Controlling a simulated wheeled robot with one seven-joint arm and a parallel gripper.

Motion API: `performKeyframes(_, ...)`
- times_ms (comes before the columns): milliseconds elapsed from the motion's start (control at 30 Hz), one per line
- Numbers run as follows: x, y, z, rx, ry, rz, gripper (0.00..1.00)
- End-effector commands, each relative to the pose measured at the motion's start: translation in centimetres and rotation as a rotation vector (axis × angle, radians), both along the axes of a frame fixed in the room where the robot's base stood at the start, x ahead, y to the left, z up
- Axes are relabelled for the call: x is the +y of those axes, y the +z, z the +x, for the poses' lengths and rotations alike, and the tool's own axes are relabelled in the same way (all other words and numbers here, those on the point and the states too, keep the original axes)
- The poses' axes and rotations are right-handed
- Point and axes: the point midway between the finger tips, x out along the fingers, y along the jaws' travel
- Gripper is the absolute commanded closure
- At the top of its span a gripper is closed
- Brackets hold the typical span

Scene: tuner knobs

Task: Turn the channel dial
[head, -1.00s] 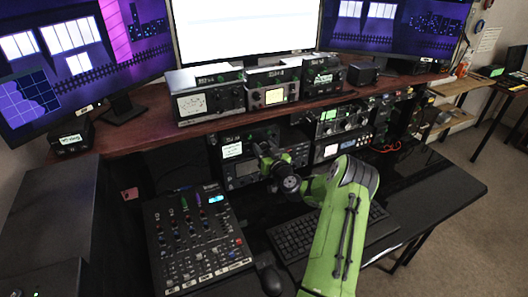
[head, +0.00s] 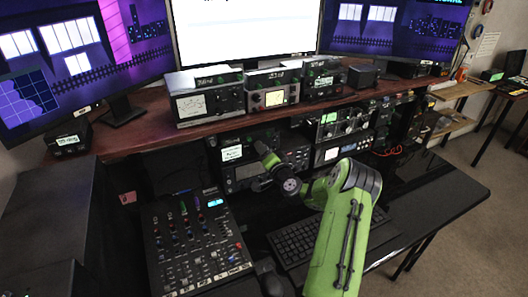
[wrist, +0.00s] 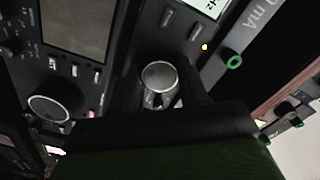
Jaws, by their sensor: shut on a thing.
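A round silver-topped dial (wrist: 158,77) sticks out from a dark radio panel in the wrist view. No label that names it as the channel dial can be read. My gripper (wrist: 160,92) has its dark fingers on both sides of this dial and is shut on it. In the head view, my gripper (head: 262,148) reaches to the front of the radio (head: 240,172) on the lower shelf. There, my own arm and gripper hide the dial.
A second large knob (wrist: 48,108) and a dark screen (wrist: 80,25) are on the panel at left. A mixer (head: 195,240) and a keyboard (head: 298,238) lie on the desk below. More radios (head: 342,122) stand close at right.

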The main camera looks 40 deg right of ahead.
Motion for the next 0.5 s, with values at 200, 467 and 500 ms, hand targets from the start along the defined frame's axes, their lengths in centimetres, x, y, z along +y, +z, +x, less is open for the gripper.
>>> performKeyframes(200,-0.07,-0.03,-0.05,-0.028,-0.001,0.100,0.86)
performKeyframes(467,-0.07,-0.04,-0.05,-0.043,-0.001,0.153,0.86)
performKeyframes(500,-0.07,-0.04,-0.05,-0.044,-0.001,0.156,0.86)
